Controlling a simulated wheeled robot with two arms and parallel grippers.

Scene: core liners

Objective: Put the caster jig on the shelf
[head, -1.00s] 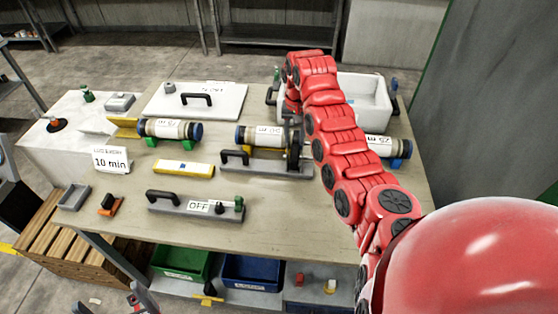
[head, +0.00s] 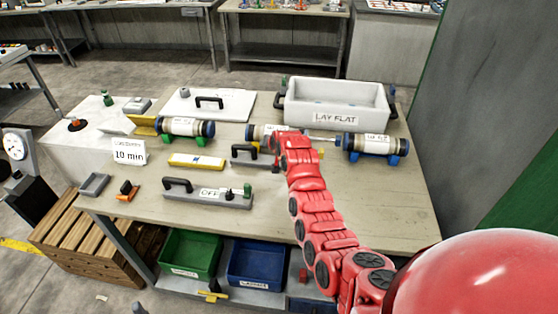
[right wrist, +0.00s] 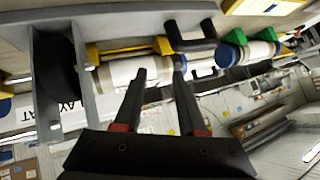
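The caster jig, a grey base with a black handle and a dark wheel in a bracket, lies on the workbench (head: 380,200). In the head view its handle end (head: 243,153) shows just left of my right arm, which hides the rest. In the right wrist view the grey bracket (right wrist: 83,85) and dark wheel stand at left, and the black handle (right wrist: 192,40) lies just beyond the fingertips. My right gripper (right wrist: 160,70) is open and empty, its fingers apart. A low shelf (head: 222,290) under the bench holds bins. My left gripper is not in view.
Cylinders on cradles (head: 185,128) and a white tray marked LAY FLAT (head: 335,118) stand at the back. A grey fixture marked OFF (head: 207,196) lies at the front. Green (head: 188,255) and blue (head: 256,264) bins fill part of the shelf. The bench's right front is bare.

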